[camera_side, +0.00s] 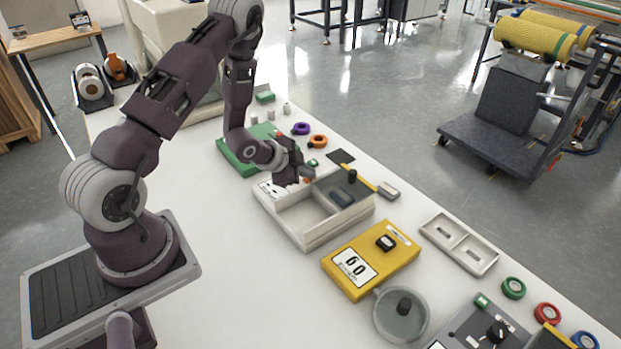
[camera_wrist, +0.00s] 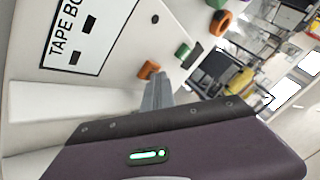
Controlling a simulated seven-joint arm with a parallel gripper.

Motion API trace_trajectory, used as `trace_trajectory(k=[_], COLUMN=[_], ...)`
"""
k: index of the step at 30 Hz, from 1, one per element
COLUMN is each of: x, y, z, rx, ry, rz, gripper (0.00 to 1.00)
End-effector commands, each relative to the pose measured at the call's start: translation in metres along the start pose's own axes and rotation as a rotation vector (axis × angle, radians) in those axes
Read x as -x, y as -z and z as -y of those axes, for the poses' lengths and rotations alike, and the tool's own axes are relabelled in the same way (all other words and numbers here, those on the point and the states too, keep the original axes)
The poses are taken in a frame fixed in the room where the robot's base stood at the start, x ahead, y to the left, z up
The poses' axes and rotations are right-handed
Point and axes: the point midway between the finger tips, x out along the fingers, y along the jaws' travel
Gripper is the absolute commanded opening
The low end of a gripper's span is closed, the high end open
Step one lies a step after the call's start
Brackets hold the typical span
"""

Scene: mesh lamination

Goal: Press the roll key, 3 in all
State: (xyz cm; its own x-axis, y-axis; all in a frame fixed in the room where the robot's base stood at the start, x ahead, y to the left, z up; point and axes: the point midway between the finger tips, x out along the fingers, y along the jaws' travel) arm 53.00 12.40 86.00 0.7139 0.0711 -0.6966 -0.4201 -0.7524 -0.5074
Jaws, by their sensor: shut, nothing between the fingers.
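My gripper (camera_side: 306,173) is shut and empty, pointing down over the back end of the pale box. In the wrist view its closed fingers (camera_wrist: 158,78) point at a small orange key-like piece (camera_wrist: 148,68) just left of the tips. A small green piece (camera_wrist: 183,50) stands a little beyond, to the right. I cannot tell which piece is the roll key, nor whether the fingertips touch either one. The label beginning "TAPE BO" (camera_wrist: 80,35) lies on the pale surface. The green piece (camera_side: 313,162) also shows beside my gripper in the side view.
The open pale box (camera_side: 312,243) has compartments below my gripper. A yellow unit marked 60 (camera_side: 352,264), a round grey dish (camera_side: 385,325) and a two-pocket tray (camera_side: 483,263) stand nearer the camera. Purple (camera_side: 300,128) and orange (camera_side: 318,141) rolls lie behind. The table's left front is clear.

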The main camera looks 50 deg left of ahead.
Motion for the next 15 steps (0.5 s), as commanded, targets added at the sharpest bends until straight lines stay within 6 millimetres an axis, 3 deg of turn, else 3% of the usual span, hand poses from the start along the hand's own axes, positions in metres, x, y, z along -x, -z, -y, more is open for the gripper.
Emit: trace_trajectory(k=[15], x=[0.0109], y=[0.0073], z=[0.0074], rx=[0.001], ry=[-0.001], rz=[0.001], gripper=[0.00])
